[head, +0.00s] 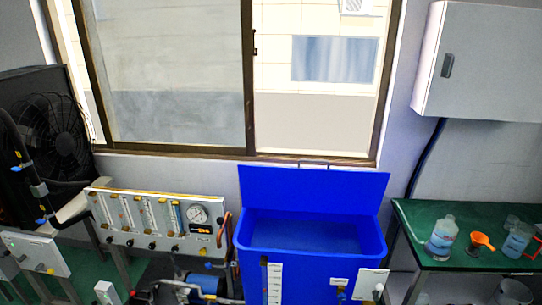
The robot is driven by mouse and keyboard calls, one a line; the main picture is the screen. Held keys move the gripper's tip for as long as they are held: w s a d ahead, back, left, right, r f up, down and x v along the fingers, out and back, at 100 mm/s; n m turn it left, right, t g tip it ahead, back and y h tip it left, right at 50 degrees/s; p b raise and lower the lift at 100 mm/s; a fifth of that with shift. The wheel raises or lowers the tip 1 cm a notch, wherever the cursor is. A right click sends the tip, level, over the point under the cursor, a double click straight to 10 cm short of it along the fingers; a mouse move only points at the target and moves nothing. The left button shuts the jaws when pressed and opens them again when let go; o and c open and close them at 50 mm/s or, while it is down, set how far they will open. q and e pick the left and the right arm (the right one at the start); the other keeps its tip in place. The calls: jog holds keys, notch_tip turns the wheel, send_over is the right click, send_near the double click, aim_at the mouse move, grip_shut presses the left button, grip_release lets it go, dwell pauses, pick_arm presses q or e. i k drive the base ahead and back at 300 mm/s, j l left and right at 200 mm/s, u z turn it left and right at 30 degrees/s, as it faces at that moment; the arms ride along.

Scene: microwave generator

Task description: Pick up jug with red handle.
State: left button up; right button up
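A clear jug (517,242) with a bluish tint stands near the right end of the green-topped table, at the right edge of the head view. A thin red part shows at its right side by the picture's edge; it looks like a handle, but it is small and partly cut off. Neither of my grippers shows in this view.
On the green-topped table (415,218), a clear bottle (441,238) and an orange funnel (482,240) stand left of the jug. A white wall cabinet (480,65) hangs above. Left of the table is an open blue tank (310,262), then a gauge panel (155,222).

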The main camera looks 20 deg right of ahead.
aim_at(521, 234)
jog(key=z, duration=2.5)
